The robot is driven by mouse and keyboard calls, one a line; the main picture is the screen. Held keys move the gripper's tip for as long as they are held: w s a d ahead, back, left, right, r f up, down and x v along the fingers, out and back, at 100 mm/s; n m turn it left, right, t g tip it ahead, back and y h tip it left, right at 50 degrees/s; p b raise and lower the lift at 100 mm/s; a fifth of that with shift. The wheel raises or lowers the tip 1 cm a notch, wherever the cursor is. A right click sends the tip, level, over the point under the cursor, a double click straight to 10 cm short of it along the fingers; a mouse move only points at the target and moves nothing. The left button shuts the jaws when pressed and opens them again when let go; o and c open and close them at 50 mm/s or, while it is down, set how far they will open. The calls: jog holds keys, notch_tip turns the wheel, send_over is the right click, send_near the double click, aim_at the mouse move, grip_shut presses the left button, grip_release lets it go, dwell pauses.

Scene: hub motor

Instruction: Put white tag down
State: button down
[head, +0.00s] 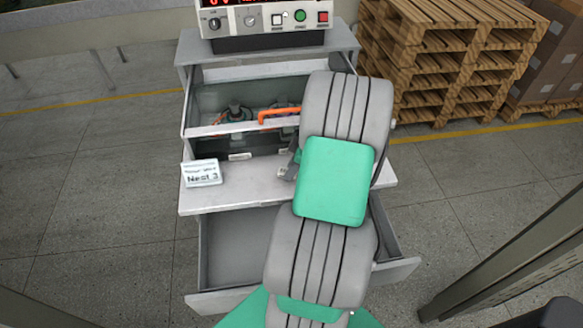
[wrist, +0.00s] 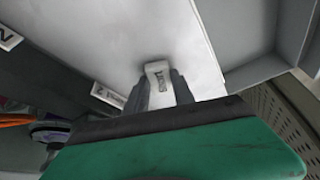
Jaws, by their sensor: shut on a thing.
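The white tag (wrist: 159,75), with dark lettering, is between the two dark fingers of my gripper (wrist: 163,92) in the wrist view. My gripper is shut on it, over the pale worktop (wrist: 185,35). I cannot tell whether the tag touches the surface. In the head view my gripper (head: 288,168) shows only in part beside my green arm link, over the worktop (head: 240,194), and the tag is hidden there.
A white "Nest 3" sign (head: 202,174) stands at the worktop's left. Behind it is an open compartment with dark parts (head: 236,112) and an orange bar (head: 278,113). An open lower drawer (head: 232,255) looks empty. Wooden pallets (head: 440,60) stand at right.

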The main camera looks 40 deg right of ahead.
jog(key=shift+f, duration=0.1)
jog(key=shift+f, duration=0.2)
jog(key=c, duration=1.1)
grip_release()
jog(key=shift+r, duration=0.15)
jog(key=shift+o, duration=0.2)
